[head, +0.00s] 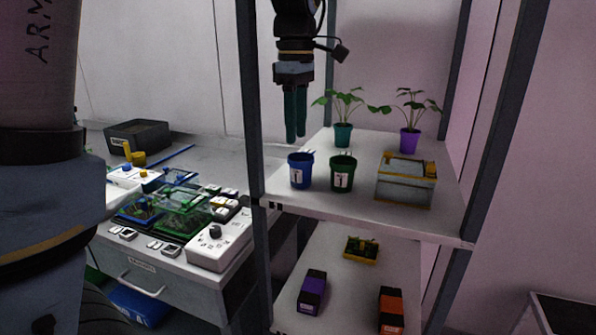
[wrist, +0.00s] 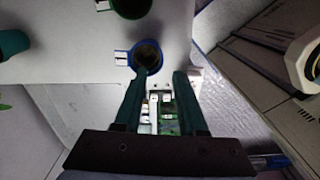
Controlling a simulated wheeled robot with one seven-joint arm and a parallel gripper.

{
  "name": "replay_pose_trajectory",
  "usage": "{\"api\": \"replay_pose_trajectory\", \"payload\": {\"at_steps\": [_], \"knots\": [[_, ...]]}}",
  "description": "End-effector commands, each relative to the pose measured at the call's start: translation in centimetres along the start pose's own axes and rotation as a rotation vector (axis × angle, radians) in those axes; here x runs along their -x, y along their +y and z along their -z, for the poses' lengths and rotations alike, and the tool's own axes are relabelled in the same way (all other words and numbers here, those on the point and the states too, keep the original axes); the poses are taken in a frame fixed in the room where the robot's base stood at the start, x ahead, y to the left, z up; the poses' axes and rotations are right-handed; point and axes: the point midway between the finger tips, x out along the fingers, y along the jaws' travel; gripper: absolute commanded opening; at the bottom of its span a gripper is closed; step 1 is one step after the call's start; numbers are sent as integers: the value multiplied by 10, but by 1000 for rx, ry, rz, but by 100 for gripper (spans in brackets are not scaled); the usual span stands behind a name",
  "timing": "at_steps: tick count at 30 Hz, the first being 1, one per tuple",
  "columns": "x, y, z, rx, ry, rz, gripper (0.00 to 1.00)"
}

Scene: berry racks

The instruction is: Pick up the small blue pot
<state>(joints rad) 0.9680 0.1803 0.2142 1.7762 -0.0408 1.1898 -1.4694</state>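The small blue pot (head: 300,171) stands upright near the left front corner of the upper shelf, with a white label on its side. In the wrist view the blue pot (wrist: 146,55) shows from above, with a blue rim and a dark inside. My gripper (head: 295,138) points down above the blue pot in the head view, apart from its rim as far as I can tell. In the wrist view my gripper (wrist: 166,72) has its two green fingers spread with nothing between them. The left fingertip overlaps the pot's rim there.
A dark green pot (head: 342,173) stands close to the right of the blue pot. Behind are plants in a teal pot (head: 343,135) and a purple pot (head: 409,140). A glass box (head: 405,183) is at right. A grey rack post (head: 254,120) rises at left.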

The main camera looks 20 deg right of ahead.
Motion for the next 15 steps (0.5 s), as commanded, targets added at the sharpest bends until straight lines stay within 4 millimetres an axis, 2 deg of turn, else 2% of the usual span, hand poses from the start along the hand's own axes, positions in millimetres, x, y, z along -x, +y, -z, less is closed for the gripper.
{"api": "replay_pose_trajectory", "payload": {"at_steps": [3, 11, 15], "knots": [[-18, -1, 0, 0, 0, 5, 40], [-38, 0, 0, 0, 0, 3, 40], [-57, 0, 1, 0, 0, 6, 40]]}}
